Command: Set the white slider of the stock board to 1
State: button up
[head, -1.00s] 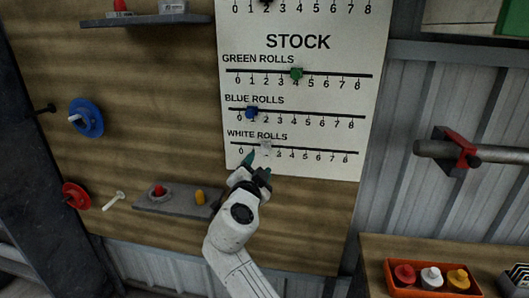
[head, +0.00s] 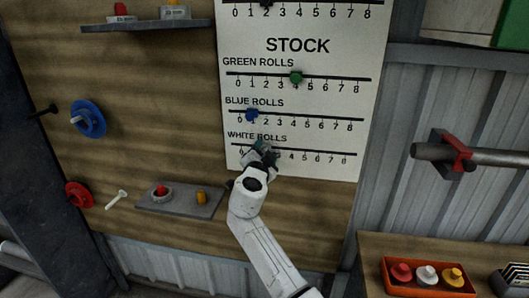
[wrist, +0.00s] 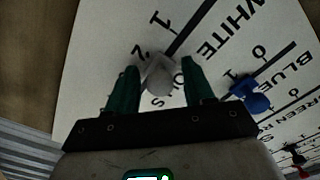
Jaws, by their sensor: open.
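The stock board (head: 300,105) is a white panel with green, blue and white roll scales. The white slider (wrist: 160,78) shows in the wrist view on the white rolls line, close to the 2 mark. My gripper (wrist: 161,66) is open, with one green finger on each side of the white slider. I cannot tell whether the fingers touch it. In the head view my gripper (head: 262,150) covers the white slider and the low numbers of its scale. The blue slider (head: 251,115) stands at about 1 and the green slider (head: 296,78) at 4.
The blue slider also shows close to the right finger in the wrist view (wrist: 250,95). A small grey shelf (head: 180,203) with red and yellow pieces is left of my arm. An orange tray (head: 430,290) sits at the lower right, below a grey bar (head: 500,157).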

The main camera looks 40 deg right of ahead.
grip_shut()
dwell(0.3)
jog(key=shift+f, duration=0.1)
jog(key=shift+w+a+b, duration=1.25)
jog(key=shift+w+b, duration=0.3)
jog(key=shift+b, duration=1.5)
grip_release()
jog(key=b+v, duration=0.2)
jog(key=v, duration=0.9)
